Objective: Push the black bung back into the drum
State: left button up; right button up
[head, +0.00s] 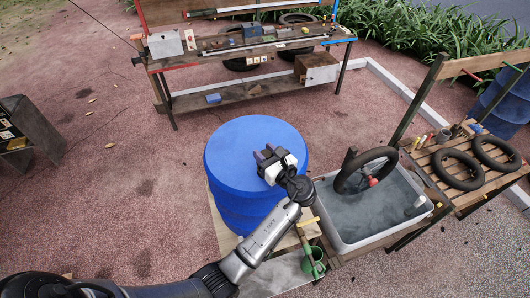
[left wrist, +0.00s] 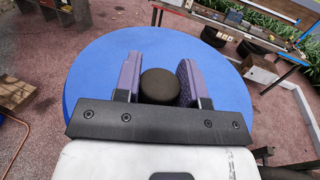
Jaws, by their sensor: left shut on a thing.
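The blue drum (head: 235,140) stands upright in the middle of the head view. Its flat blue top also fills much of the left wrist view (left wrist: 95,75). My left gripper (head: 267,155) is over the right part of the drum top. In the left wrist view its two purple-grey pads (left wrist: 160,80) are shut on the round black bung (left wrist: 160,86), one pad on each side. The bung's dark top faces the camera. Its lower part and the hole in the drum are hidden, so I cannot tell how deep it sits. My right gripper is not in view.
A grey tub of water (head: 375,220) with a black inner tube (head: 345,180) stands right of the drum. A slatted bench (head: 465,160) with black tubes is farther right. A workbench (head: 225,52) stands behind. A green container (head: 313,265) is in front.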

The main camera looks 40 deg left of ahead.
pick_arm(q)
jog(key=shift+f, duration=0.95)
jog(key=shift+f+b, duration=0.4)
jog(key=shift+f, duration=0.3)
jog(key=o, duration=1)
jog(key=shift+d+f, duration=0.1)
jog(key=shift+d, duration=0.15)
jog(key=b+v, duration=0.2)
jog(key=v, duration=0.3)
jog(key=shift+s+d, duration=0.1)
jog(key=shift+d, duration=0.2)
jog(key=shift+s+d+b, duration=0.15)
jog(key=shift+d+b, duration=0.15)
jog(key=shift+d, duration=0.4)
